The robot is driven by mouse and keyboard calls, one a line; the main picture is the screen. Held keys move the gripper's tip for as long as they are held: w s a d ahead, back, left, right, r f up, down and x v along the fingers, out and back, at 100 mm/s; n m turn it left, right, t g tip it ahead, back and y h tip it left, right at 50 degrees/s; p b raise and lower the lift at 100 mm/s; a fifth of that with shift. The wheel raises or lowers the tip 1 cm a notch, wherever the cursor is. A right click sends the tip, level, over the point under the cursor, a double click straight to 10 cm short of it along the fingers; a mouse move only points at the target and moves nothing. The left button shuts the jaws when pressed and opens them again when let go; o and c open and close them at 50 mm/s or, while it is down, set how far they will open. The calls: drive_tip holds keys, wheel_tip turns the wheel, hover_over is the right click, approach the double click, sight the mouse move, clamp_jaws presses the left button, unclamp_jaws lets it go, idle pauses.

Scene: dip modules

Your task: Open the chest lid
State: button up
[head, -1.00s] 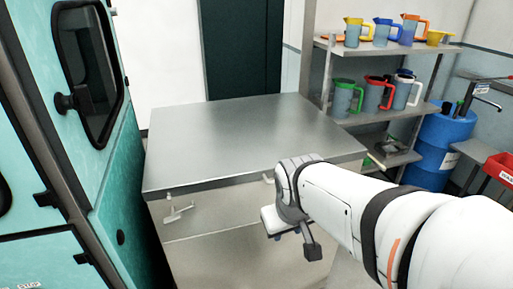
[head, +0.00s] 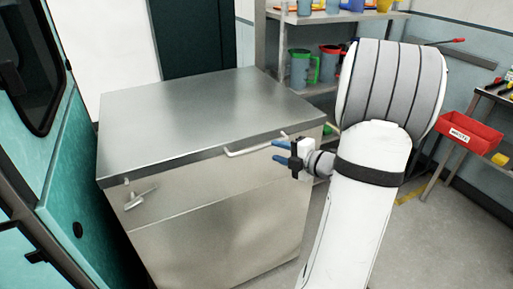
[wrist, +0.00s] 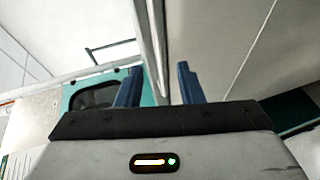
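The chest (head: 225,215) is a metal box with a flat grey lid (head: 200,110), which lies closed on top. A light bar handle (head: 255,147) runs along the lid's front edge, towards the right. A small latch (head: 140,197) sits at the front left. My gripper (head: 275,150) is at the handle's right end, with its two blue fingers apart and pointing left. In the wrist view the fingers show spread (wrist: 159,85), with a pale bar beyond the gap. I cannot tell whether the fingers touch the handle.
A teal cabinet (head: 80,180) stands close to the chest's left. Shelves with jugs (head: 328,65) stand behind on the right. The floor (head: 415,235) right of the chest is partly clear.

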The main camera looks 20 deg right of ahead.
sight(260, 147)
drive_tip(key=shift+n+y, duration=0.3)
drive_tip(key=shift+y, duration=0.1)
drive_tip(key=x, duration=0.7)
drive_tip(key=shift+a+f+p, duration=0.1)
drive_tip(key=shift+a+p, duration=0.15)
drive_tip(key=shift+p, duration=0.05)
drive_tip(key=shift+c, duration=0.2)
clamp_jaws()
